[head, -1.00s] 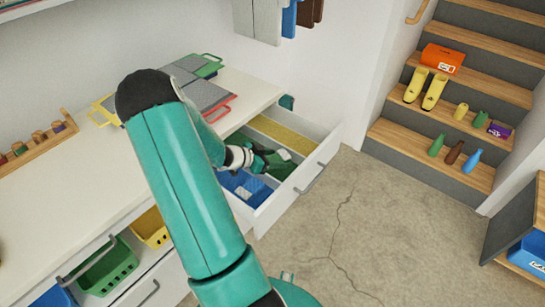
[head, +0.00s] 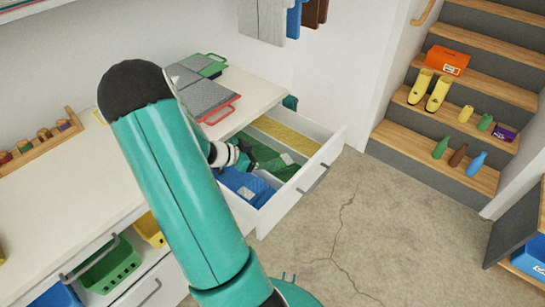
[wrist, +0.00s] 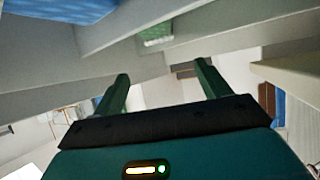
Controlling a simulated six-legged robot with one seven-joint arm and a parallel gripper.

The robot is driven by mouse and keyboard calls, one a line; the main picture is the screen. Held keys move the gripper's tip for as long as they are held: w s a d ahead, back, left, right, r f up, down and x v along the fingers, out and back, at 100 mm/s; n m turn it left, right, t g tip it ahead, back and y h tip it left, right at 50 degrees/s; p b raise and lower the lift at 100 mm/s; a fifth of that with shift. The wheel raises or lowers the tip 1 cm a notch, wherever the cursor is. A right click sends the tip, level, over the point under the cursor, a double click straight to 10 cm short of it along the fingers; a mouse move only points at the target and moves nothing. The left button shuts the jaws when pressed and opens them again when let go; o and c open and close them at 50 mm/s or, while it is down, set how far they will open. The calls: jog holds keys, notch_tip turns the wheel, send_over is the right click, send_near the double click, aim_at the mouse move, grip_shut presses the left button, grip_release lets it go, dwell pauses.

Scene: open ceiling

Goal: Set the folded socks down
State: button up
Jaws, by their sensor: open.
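An open white drawer (head: 300,188) holds yellow, green and blue sections side by side. In the green middle section lies a green bundle with a pale patch (head: 287,159), which looks like the folded socks; its exact shape is too small to tell. In the wrist view a green piece with a pale patch (wrist: 157,38) shows beyond the fingers, between pale walls. My gripper (head: 246,160) is over the left part of the drawer, just left of the bundle. In the wrist view my gripper (wrist: 163,88) has its fingers wide apart with nothing between them.
A blue patterned item (head: 250,188) lies in the drawer's near section. Grey folders (head: 205,98) lie on the white counter (head: 60,200) above. A green basket (head: 108,268) stands in a lower drawer. Stairs (head: 455,120) with boots and bottles are at right. The concrete floor between is clear.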

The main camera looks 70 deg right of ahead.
jog(key=shift+v, duration=2.8)
